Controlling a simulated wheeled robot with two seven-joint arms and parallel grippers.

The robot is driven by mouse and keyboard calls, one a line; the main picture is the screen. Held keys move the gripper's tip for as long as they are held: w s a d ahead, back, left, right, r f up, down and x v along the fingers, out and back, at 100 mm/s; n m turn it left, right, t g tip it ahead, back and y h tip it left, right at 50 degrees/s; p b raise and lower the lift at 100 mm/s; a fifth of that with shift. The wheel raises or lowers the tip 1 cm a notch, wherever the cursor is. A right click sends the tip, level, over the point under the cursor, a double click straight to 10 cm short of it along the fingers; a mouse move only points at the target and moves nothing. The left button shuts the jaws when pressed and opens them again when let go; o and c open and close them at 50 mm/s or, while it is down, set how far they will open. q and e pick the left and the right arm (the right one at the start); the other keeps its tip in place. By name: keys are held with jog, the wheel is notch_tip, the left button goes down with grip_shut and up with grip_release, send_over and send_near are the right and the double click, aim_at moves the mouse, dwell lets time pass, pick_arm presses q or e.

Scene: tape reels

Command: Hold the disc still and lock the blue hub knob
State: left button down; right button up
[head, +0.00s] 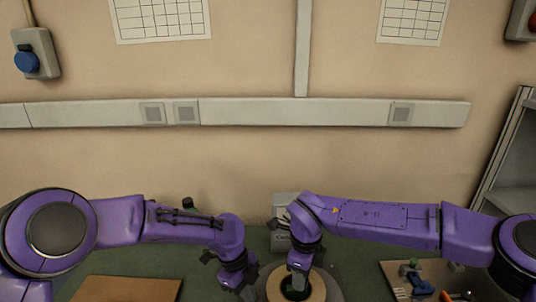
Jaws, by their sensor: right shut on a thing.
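The disc (318,286), a pale tan ring, lies on the bench at the bottom of the head view, with a dark centre. My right gripper (297,286) points down over that centre and is shut on the hub knob there. The gripper hides the knob, and I cannot make out its blue colour. My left gripper (241,287) is at the disc's left edge, pointing down. Its fingertips are small and dark, and I cannot tell whether they are open or touch the disc.
A brown board (128,289) lies on the green bench (195,282) at the left. A pale tray (398,273) with small coloured parts stands at the right. A grey box (281,240) stands behind the disc. A metal rack (503,150) is at the far right.

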pick_arm(q)
jog(key=shift+s+a+f, duration=0.15)
jog(key=shift+s+f, duration=0.05)
jog(key=shift+f, duration=0.2)
pick_arm(e)
jog(key=m, duration=0.5)
jog(key=shift+s+d+f, duration=0.1)
jog(key=shift+s+f, duration=0.1)
jog(key=shift+f, duration=0.05)
jog(key=m, duration=0.8)
jog(key=shift+m, duration=0.3)
jog(key=m, duration=0.3)
jog(key=o, duration=0.7)
pick_arm(q)
jog(key=shift+s, duration=0.15)
pick_arm(e)
jog(key=shift+s+r, duration=0.1)
jog(key=shift+r, duration=0.15)
